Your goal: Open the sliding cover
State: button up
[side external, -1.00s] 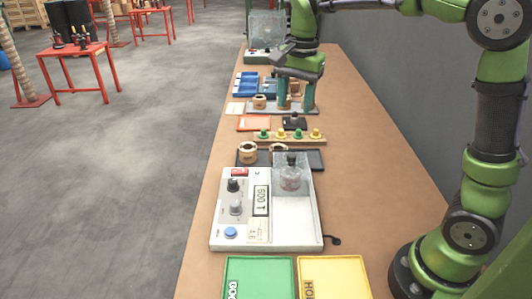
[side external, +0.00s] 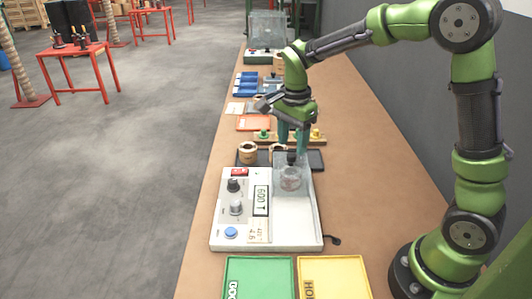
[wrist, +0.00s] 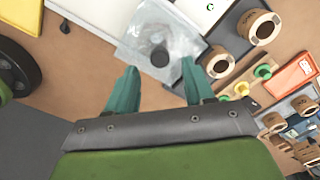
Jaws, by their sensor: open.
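The sliding cover (side external: 283,184) is a clear plate with a black knob, on the right part of a white tester (side external: 290,235). In the wrist view the cover (wrist: 135,45) looks hazy, and its black knob (wrist: 160,56) lies ahead of and between my fingertips. My gripper (side external: 292,147) has teal fingers and hangs over the far end of the tester, close to the knob. In the wrist view my gripper (wrist: 159,74) is open with nothing between its fingers. Whether the fingers touch the knob I cannot tell.
The tester's panel carries knobs, a display (side external: 261,200) and a blue button (side external: 231,232). A coil (side external: 248,152) stands on a dark tray behind it. Green (side external: 258,262) and yellow (side external: 335,262) trays lie in front.

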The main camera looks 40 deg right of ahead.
aim_at(291, 155)
jog(key=shift+f, duration=1.75)
grip_shut()
